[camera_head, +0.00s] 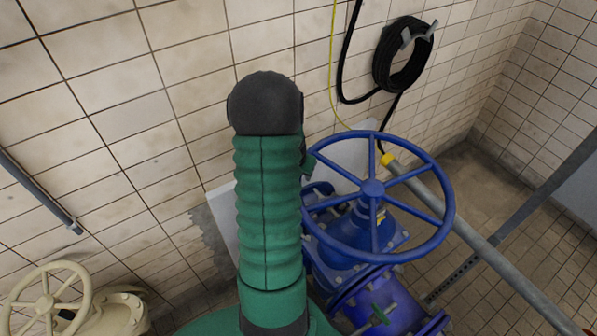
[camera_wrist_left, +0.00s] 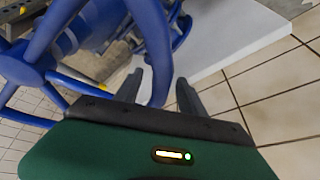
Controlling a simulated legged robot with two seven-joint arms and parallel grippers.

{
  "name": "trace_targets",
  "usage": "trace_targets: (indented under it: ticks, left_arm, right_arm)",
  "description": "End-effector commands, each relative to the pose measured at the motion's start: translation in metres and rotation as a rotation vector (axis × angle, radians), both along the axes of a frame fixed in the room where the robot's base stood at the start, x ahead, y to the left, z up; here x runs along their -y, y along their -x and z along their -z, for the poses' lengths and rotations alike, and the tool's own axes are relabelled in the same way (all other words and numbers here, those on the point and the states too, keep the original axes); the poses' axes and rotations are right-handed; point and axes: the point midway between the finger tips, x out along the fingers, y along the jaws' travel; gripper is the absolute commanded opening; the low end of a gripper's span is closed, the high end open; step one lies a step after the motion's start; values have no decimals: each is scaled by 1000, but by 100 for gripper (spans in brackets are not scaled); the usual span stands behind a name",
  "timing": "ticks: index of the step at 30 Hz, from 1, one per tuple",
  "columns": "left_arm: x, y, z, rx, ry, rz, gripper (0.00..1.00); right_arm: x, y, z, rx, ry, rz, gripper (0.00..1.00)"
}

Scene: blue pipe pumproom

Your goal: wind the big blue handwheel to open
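The big blue handwheel (camera_head: 437,236) sits on top of a blue valve (camera_head: 345,245), right of the centre in the head view. Its rim and spokes also fill the upper left of the left wrist view (camera_wrist_left: 152,45). There my left gripper (camera_wrist_left: 160,78) is open, with a dark finger on each side of the blue rim. Gaps show between the rim and both fingers. In the head view my green arm rises left of the wheel and hides most of this gripper at the wheel's left edge. My right gripper is in neither view.
A grey pipe with a yellow end (camera_head: 460,228) passes beside the wheel's right side. A coiled black hose (camera_head: 382,62) hangs on the tiled wall behind. A cream handwheel (camera_head: 45,303) stands at lower left. A white panel (camera_wrist_left: 240,35) lies close to the gripper.

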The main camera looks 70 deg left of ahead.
Motion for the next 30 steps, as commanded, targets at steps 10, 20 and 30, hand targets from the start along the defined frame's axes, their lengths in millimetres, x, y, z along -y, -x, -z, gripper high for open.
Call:
trace_targets:
  ticks: [10,20,30]
  left_arm:
    - [1,1,-5,0,-1,2,49]
    - [27,17,-80,2,-8,2,49]
    - [51,32,-148,0,-1,2,49]
  right_arm:
    - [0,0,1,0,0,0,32]
    - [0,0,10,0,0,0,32]
    - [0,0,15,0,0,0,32]
